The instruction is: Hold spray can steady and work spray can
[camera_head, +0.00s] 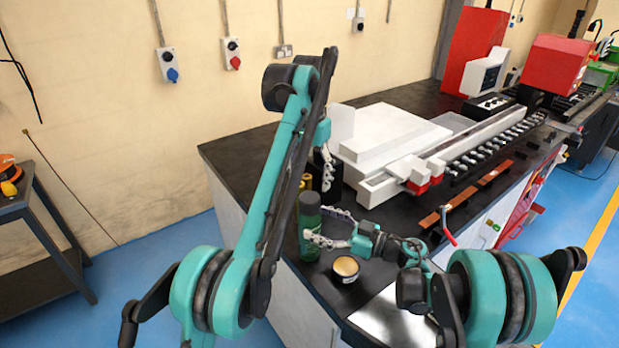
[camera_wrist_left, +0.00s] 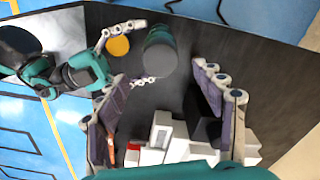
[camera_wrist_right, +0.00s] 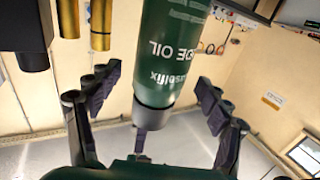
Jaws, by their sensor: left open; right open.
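The spray can (camera_head: 310,240) is a green cylinder with a dark cap, upright near the end of the black worktop. My right gripper (camera_head: 322,226) is open with its fingers on either side of the can. In the right wrist view the can (camera_wrist_right: 175,60) appears upside down between the spread fingers (camera_wrist_right: 152,95), and I cannot tell whether they touch it. My left gripper (camera_head: 324,168) is open and empty, higher up and behind the can. In the left wrist view the can's top (camera_wrist_left: 159,50) lies beyond the open left fingertips (camera_wrist_left: 165,75).
A round tin with a yellowish top (camera_head: 345,268) stands beside the can. Brass-coloured cylinders (camera_wrist_right: 100,22) and a dark block (camera_wrist_right: 28,30) stand near it. The white and grey bending machine (camera_head: 390,140) fills the worktop behind. A red-handled tool (camera_head: 448,228) lies at the right edge.

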